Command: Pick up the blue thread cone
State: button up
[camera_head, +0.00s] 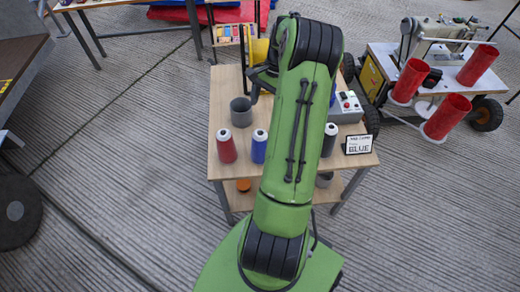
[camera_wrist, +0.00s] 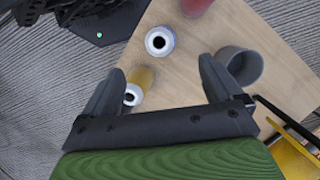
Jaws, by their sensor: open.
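The blue thread cone (camera_head: 259,148) stands upright on the wooden table, just right of a red cone (camera_head: 227,147). In the wrist view the blue cone (camera_wrist: 161,41) is seen from above by its white top, beyond my fingertips. My gripper (camera_wrist: 162,66) is open, with nothing held between its fingers. A yellow cone (camera_wrist: 143,77) shows near the left finger, partly covered by it. The red cone (camera_wrist: 196,5) is at the top edge of the wrist view. In the head view my green arm hides the gripper and the table's middle.
A grey cup (camera_head: 241,112) stands behind the red and blue cones. A black cone (camera_head: 329,140), a card reading BLUE (camera_head: 358,145) and a grey control box (camera_head: 347,107) are on the table's right side. A cart (camera_head: 376,62) with red cylinders stands to the right.

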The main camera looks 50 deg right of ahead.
aim_at(259, 140)
jog(key=b+x, duration=0.2)
jog(key=x, duration=0.5)
jog(key=b+x, duration=0.3)
jog(key=x, duration=0.5)
jog(key=shift+d, duration=0.25)
jog(key=shift+c, duration=0.3)
jog(key=shift+r, duration=0.1)
jog(key=c, duration=1.6)
